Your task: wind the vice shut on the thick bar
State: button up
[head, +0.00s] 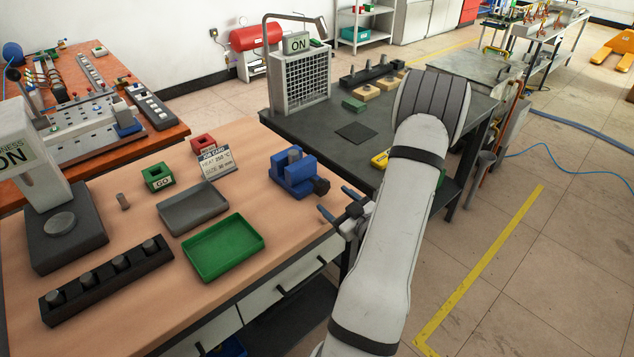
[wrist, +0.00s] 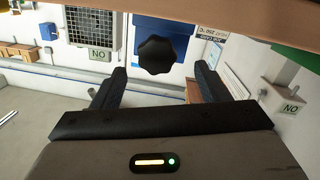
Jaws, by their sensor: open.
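The blue vice (head: 290,182) sits near the right edge of the wooden bench, its dark knob (head: 321,186) facing my gripper. A grey bar (head: 294,153) stands upright between the jaws; I cannot tell if they touch it. My gripper (head: 334,206) is open and empty, just off the bench edge, pointing at the knob. In the wrist view the black lobed knob (wrist: 163,54) shows between and beyond the spread fingers, apart from both. The blue vice body (wrist: 180,30) is behind it, and the bar is hidden there.
A green tray (head: 225,248) and a grey tray (head: 194,208) lie on the bench (head: 140,300). A job card (head: 217,161) stands behind them. A black rack (head: 106,280) holds several short bars at the front left. A dark table (head: 385,130) adjoins behind my arm.

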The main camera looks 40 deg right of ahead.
aim_at(324, 189)
jog(key=shift+t, duration=0.3)
jog(key=w+p, duration=0.2)
jog(key=w, duration=0.5)
jog(key=shift+w+d, duration=0.15)
jog(key=shift+d, duration=0.05)
jog(key=shift+c, duration=0.3)
jog(key=c, duration=0.9)
jog(key=shift+m, duration=0.3)
